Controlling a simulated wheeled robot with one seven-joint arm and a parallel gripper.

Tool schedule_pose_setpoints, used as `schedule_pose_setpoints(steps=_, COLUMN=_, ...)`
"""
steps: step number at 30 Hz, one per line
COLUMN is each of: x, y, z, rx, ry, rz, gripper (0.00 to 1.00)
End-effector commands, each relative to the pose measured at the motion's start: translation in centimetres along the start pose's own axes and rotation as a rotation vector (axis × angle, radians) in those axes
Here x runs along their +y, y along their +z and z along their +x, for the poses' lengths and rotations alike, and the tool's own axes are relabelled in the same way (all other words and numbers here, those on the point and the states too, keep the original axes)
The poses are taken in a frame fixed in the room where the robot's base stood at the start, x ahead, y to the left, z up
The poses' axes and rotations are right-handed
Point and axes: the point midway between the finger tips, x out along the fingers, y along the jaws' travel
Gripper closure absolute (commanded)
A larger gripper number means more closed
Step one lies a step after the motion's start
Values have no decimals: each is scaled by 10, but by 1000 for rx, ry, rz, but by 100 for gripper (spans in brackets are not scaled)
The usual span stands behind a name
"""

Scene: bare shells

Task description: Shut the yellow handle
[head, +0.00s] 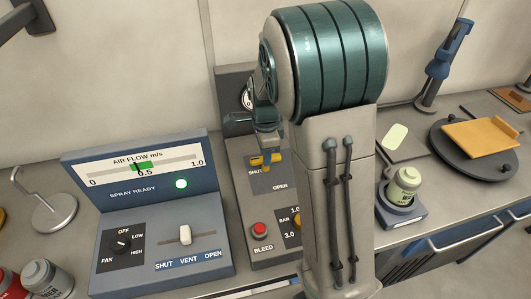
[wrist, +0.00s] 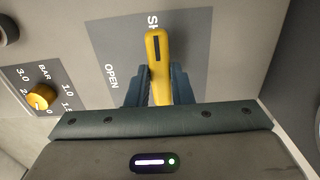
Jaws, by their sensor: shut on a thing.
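The yellow handle (head: 267,160) is on the grey valve panel, between the printed words SHUT and OPEN. In the wrist view the handle (wrist: 158,50) is a bar with a dark stripe, covering part of the SHUT label; OPEN is printed to its left. My gripper (head: 266,148) reaches it from above in the head view. In the wrist view my gripper (wrist: 158,82) has one dark finger on each side of the handle and is shut on it. The base of the handle is hidden behind my gripper.
A red BLEED button (head: 260,230) and a BAR knob (wrist: 41,97) are on the same panel. A blue-grey AIR FLOW console (head: 160,250) stands to the left, with a green light on. A green can (head: 404,187) stands to the right. My arm hides part of a gauge (head: 247,97).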

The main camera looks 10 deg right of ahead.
Motion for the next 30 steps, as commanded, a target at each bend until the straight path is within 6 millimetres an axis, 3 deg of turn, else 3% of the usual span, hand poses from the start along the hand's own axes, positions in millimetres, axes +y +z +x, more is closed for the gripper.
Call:
schedule_pose_setpoints(steps=4, x=-1, y=-1, z=-2, rx=0, ry=-5, rz=4, gripper=100)
schedule_pose_setpoints(steps=5, x=-1, y=-1, z=-2, rx=0, ry=-5, rz=4, gripper=72)
schedule_pose_setpoints(steps=6, x=-1, y=-1, z=-2, rx=0, ry=-5, rz=3, gripper=61)
schedule_pose_setpoints(steps=7, x=-1, y=-1, z=-2, rx=0, ry=-4, rz=3, gripper=58)
schedule_pose_setpoints(steps=15, x=-1, y=0, z=-1, rx=0, ry=-2, rz=1, gripper=58)
schedule_pose_setpoints(steps=19, x=-1, y=0, z=-10, rx=-1, ry=-4, rz=0, gripper=58)
schedule_pose_setpoints(steps=30, x=-1, y=-1, z=-89, rx=-1, ry=-8, rz=2, gripper=58)
